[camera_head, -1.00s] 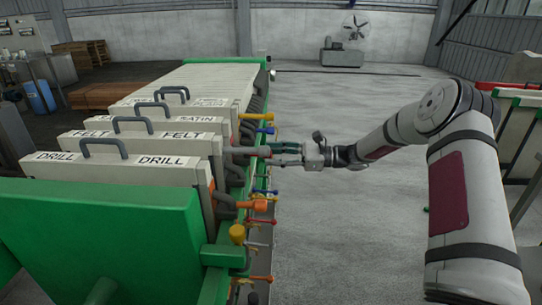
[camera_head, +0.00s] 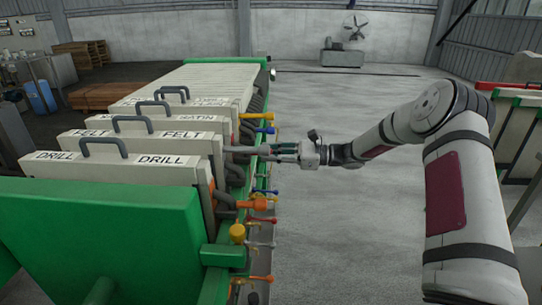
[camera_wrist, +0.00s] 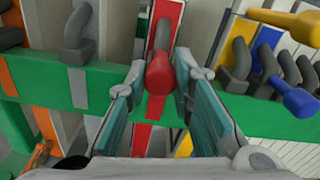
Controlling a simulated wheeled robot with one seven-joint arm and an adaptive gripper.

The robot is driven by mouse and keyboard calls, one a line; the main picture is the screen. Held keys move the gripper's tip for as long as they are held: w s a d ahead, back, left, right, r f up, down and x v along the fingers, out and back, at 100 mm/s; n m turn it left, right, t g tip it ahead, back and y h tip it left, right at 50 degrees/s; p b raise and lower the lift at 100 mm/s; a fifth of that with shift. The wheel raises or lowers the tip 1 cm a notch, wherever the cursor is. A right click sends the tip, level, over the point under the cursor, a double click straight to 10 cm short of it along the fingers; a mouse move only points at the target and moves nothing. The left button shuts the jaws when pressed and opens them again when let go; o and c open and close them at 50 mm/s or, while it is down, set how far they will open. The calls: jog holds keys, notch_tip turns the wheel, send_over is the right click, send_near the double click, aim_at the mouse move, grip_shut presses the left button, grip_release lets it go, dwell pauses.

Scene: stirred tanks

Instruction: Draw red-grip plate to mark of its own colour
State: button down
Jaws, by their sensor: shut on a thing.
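In the wrist view the red grip (camera_wrist: 160,72) points toward me, between the fingertips of my gripper (camera_wrist: 160,70). My gripper is shut on it. A grey hooked arm leads from the grip back to a plate edge with red strips. Below the grip, a red mark (camera_wrist: 156,106) shows on the green rail (camera_wrist: 105,90). In the head view my gripper (camera_head: 268,153) reaches the rack's right side from the right. The red grip cannot be made out there. The grey FELT plate (camera_head: 150,152) stands near the fingertips; I cannot tell which labelled plate bears the red grip.
The orange grip (camera_head: 252,203) is on the near side of my gripper, the yellow (camera_head: 262,129) on the far side. In the wrist view a blue grip (camera_wrist: 297,98) and yellow grip (camera_wrist: 290,22) jut out at right. The floor (camera_head: 345,220) right of the rack is clear.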

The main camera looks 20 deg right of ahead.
jog(key=shift+w+d, duration=0.15)
jog(key=shift+w, duration=0.35)
jog(key=c, duration=1.4)
grip_release()
jog(key=shift+o, duration=0.2)
jog(key=v, duration=1.2)
jog(key=shift+s, duration=0.1)
